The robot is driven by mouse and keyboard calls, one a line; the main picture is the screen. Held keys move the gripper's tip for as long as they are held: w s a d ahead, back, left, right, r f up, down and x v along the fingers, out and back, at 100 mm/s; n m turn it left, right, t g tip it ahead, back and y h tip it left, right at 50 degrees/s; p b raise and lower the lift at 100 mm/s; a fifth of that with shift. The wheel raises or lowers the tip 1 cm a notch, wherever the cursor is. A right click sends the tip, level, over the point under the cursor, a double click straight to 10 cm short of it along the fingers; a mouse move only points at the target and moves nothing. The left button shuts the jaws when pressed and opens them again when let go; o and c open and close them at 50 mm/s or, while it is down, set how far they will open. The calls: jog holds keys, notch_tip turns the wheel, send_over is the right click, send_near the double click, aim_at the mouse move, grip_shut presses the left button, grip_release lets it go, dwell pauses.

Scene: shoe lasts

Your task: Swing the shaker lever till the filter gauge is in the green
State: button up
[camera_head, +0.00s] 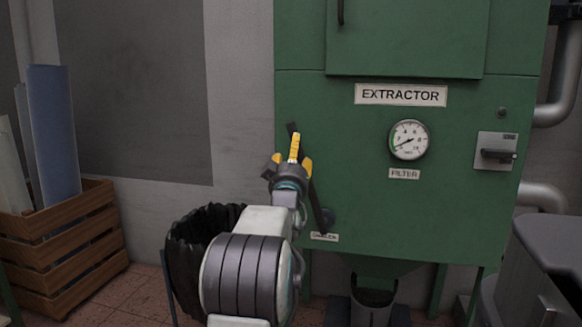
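The shaker lever (316,205) is a dark bar on the front of the green extractor cabinet, tilted with its top to the left.
The extractor cabinet (350,160) fills the right half. A black-lined bin (187,262) stands beside my arm. A switch box (496,147) is right of the gauge, and a grey machine (535,270) stands at lower right.

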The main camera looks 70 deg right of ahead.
jog(key=shift+v, duration=2.55)
